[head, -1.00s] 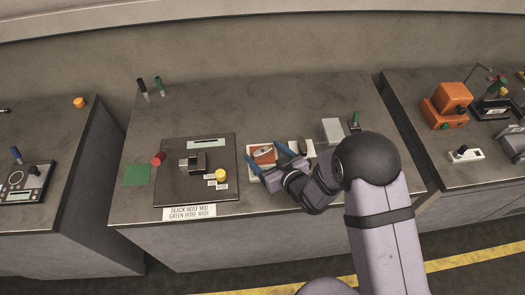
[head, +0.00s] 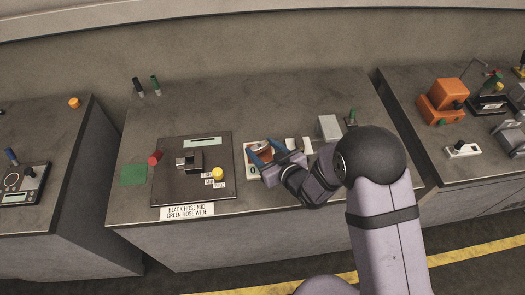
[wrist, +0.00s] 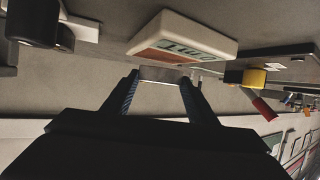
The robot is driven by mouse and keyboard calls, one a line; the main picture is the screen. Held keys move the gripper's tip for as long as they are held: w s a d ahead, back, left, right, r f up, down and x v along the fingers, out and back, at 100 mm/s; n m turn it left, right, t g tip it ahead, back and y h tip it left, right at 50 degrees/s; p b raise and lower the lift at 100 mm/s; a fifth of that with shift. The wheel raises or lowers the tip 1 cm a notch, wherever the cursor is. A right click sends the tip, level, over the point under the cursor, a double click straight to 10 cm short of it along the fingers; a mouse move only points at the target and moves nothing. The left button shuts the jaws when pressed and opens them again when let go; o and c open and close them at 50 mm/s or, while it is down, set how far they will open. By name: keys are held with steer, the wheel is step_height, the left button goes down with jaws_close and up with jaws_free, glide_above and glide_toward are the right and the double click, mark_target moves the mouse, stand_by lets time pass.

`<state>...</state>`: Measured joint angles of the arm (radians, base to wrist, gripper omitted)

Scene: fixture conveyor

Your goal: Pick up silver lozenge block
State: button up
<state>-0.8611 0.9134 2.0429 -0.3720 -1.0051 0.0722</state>
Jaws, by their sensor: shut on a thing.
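My gripper (head: 264,153) is at the white tray with a rust-coloured panel (head: 250,146), right of the dark fixture board. In the wrist view, the gripper (wrist: 160,78) is shut on the silver lozenge block (wrist: 161,74), which spans the gap between its dark fingertips. The tray (wrist: 205,36) shows beyond the fingertips, with lettering on it. In the head view the fingers mostly hide the block, and I cannot tell whether it touches the tray.
The dark fixture board (head: 170,192) carries a grey and black fitting (head: 187,161) and a yellow knob (head: 218,173). A grey box (head: 329,127) stands right.

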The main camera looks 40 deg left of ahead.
step_height(320, 180, up, 8)
steer(key=r+b, duration=0.1)
steer(key=b, duration=0.1)
steer(key=w+d+r+m+t+h, duration=0.3)
steer(key=w+d+m+t, duration=0.2)
steer(key=w, duration=0.4)
steer(key=w+d+f+m+t+h, duration=0.2)
steer(key=w+d+m+h, duration=0.15)
steer(key=d, duration=0.25)
steer(key=w+d+f+m+t+h, duration=0.1)
steer(key=w+d+m+h, duration=0.1)
steer(key=d+m+h, duration=0.3)
steer(key=s+d+f+m+g+h, duration=0.1)
steer(key=s+d+f+m+h, duration=0.2)
steer(key=d, duration=0.7)
steer(key=s+d+f+m+g+h, duration=0.2)
steer(key=s+d+f+m+h, duration=0.1)
steer(key=d, duration=0.8)
steer(key=s+d+f+m+g+h, duration=0.1)
steer(key=s+d+f+m+h, duration=0.3)
steer(key=d, duration=0.7)
steer(key=shift+m+h, duration=0.35)
steer(key=shift+h, duration=0.6)
steer(key=shift+r, duration=0.1)
